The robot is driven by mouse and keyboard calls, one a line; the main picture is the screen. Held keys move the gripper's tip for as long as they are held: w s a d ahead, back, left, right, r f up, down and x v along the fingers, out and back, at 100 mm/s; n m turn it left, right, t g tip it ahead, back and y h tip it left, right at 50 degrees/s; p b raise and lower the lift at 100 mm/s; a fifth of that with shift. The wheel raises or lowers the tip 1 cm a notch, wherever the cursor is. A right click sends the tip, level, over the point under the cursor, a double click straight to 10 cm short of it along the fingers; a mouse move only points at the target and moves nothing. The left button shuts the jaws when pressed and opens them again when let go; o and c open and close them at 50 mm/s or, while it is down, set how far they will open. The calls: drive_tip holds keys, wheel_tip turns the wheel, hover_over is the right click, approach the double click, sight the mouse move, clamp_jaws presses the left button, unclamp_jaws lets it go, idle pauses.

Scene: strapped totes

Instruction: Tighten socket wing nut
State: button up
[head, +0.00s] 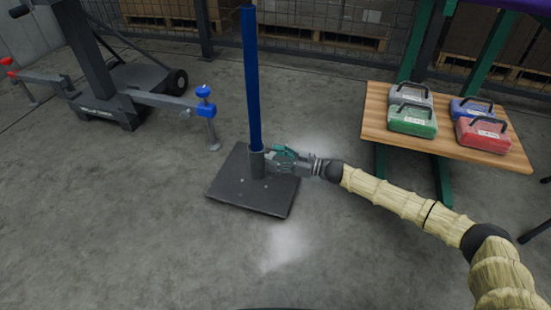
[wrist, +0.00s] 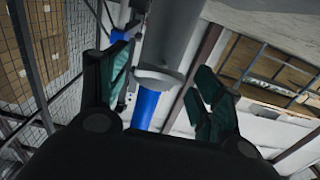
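A blue pole (head: 251,80) stands upright in a dark socket (head: 257,162) on a black square base plate (head: 250,200) on the floor. My gripper (head: 276,156) is at the right side of the socket, at its height, with its green fingers close to it. The wrist view shows the gripper (wrist: 160,78) open, its fingers apart on either side of a grey rounded part (wrist: 165,65). The blue pole (wrist: 147,108) shows behind that part. I cannot tell whether the grey part is the wing nut or the socket, nor whether the fingers touch it. No wing nut is clearly visible in the head view.
A wooden table (head: 385,138) at the right holds several coloured cases, including a green one (head: 413,119) and a red one (head: 483,135). A dark wheeled stand (head: 110,100) with blue-knobbed and red-knobbed legs is at the left. The floor around the plate is clear.

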drive_tip(key=c, duration=0.8)
drive_tip(key=shift+m, duration=0.3)
